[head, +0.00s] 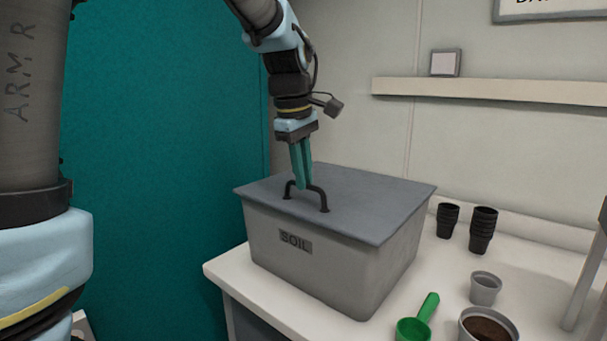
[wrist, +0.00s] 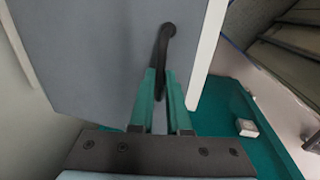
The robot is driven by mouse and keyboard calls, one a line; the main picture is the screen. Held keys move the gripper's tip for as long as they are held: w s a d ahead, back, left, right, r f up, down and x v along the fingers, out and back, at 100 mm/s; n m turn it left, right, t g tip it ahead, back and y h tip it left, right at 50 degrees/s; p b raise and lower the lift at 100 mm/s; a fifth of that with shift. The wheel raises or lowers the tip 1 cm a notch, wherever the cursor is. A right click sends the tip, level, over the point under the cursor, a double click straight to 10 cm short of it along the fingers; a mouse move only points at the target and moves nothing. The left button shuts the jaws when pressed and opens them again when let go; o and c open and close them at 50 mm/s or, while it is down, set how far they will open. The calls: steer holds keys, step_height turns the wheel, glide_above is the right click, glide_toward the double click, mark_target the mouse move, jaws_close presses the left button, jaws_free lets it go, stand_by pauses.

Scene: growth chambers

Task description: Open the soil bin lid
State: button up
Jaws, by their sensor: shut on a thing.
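The grey soil bin (head: 325,257) stands on the white bench with a "SOIL" label on its front. Its flat grey lid (head: 375,203) lies on top and looks closed. A dark arched handle (head: 322,198) rises from the lid. My gripper (head: 303,185) points down from above, with its teal fingers shut on the handle. In the wrist view, the fingers (wrist: 161,85) close around the dark handle (wrist: 165,45), with the lid (wrist: 95,50) behind. The fingers hide part of the handle.
Black pots (head: 482,228), a small grey pot (head: 485,288), a green scoop (head: 418,320) and a pot of soil (head: 487,328) stand right of the bin. A shelf (head: 490,90) runs along the back wall. A teal panel (head: 160,160) is at left.

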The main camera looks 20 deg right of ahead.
jaws_close()
stand_by(0.8)
